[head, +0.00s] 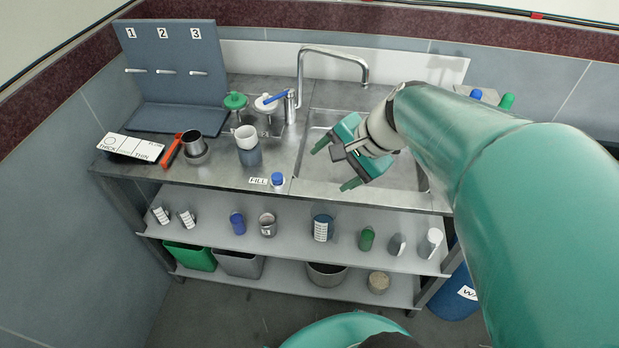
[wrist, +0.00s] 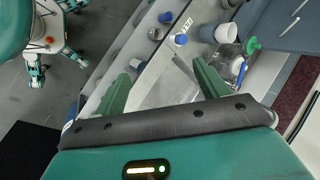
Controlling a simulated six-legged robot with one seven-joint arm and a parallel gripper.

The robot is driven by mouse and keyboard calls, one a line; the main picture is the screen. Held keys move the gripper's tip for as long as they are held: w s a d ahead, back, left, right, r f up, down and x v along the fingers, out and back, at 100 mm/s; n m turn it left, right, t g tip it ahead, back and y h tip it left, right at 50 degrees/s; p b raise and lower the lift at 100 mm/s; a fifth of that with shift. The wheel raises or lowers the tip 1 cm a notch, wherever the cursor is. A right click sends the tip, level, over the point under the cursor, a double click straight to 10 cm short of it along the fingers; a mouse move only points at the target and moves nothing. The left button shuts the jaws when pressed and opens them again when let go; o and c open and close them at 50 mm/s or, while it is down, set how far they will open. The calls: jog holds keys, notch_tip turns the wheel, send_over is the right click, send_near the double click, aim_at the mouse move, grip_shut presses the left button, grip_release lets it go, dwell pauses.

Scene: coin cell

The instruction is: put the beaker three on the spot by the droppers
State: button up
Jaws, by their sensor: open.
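A rack (head: 172,100) at the back left has pegs marked 1, 2 and 3, with nothing seen hanging on them. A white cup-topped grey vessel (head: 249,158) and a dark metal cup (head: 194,150) stand on the counter; I cannot read a three on either. I cannot tell which vessel is beaker three. A green-topped item (head: 236,102) and a white-topped item (head: 266,104) stand behind; whether these are the droppers is unclear. My gripper (head: 336,166) is open and empty over the sink (head: 402,172), right of the vessels. Its fingers (wrist: 163,82) are apart in the wrist view.
A blue-capped bottle (head: 278,180) stands at the front edge beside the FILL label (head: 258,181). A red-handled tool (head: 171,152) and a thick/thin card (head: 131,147) lie left. The shelf below (head: 293,246) holds several containers. The tap (head: 335,55) arches behind the sink.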

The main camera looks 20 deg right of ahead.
jog(key=s+a+r+n+h, duration=0.3)
jog(key=s+a+n, duration=0.4)
jog(key=n, duration=0.5)
jog(key=shift+s+n+h, duration=0.3)
jog(key=shift+s+h, duration=0.05)
jog(key=shift+h, duration=0.15)
jog(key=shift+a, duration=0.1)
jog(key=shift+c, duration=0.2)
jog(key=c, duration=0.7)
jog(key=shift+c, duration=0.3)
